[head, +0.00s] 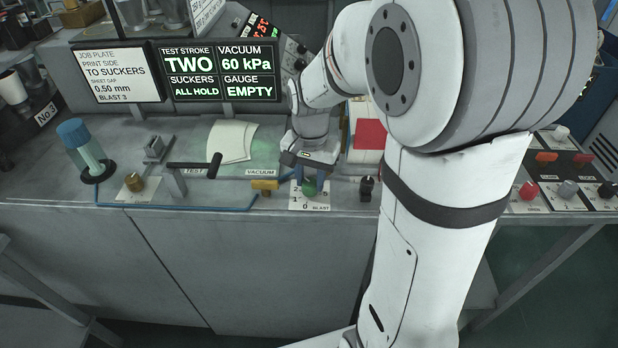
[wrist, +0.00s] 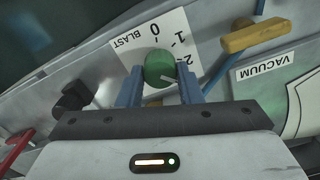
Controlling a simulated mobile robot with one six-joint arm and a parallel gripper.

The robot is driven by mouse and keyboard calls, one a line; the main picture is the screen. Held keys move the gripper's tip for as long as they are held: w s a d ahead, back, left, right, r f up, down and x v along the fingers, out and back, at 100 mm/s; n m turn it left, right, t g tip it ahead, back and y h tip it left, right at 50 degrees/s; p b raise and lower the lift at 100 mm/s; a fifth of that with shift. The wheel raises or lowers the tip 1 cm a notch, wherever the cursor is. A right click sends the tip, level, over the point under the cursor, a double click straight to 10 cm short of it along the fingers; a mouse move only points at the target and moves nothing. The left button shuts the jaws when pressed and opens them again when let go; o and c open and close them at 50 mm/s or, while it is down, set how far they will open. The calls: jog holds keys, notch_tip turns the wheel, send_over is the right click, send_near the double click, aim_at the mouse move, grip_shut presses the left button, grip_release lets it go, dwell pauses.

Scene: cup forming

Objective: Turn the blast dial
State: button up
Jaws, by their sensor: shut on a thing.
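The blast dial is a green round knob (head: 310,187) on a white plate marked 0, 1, 2 and BLAST, at the bench's front edge. It also shows in the wrist view (wrist: 159,68), where a pale pointer line on it points toward the 2 side. My gripper (head: 309,181) has come down over the dial from above. In the wrist view its two blue fingers (wrist: 160,85) stand on either side of the knob and are shut on it. The job plate (head: 116,75) reads "BLAST 3"; the dial numbers beyond 2 are partly hidden by a finger.
A yellow vacuum lever (head: 265,184) sits just left of the dial, and a black knob (head: 367,188) just right. A black test handle (head: 196,165) and a brass knob (head: 134,182) are further left. The display (head: 219,72) reads TWO, 60 kPa, ALL HOLD, EMPTY.

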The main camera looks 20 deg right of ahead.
aim_at(310, 181)
jog(key=m, duration=0.5)
jog(key=shift+m, duration=0.3)
dwell(0.4)
jog(key=o, duration=1)
notch_tip(310, 181, up, 8)
jog(key=shift+f+b, duration=0.1)
jog(key=shift+b, duration=0.2)
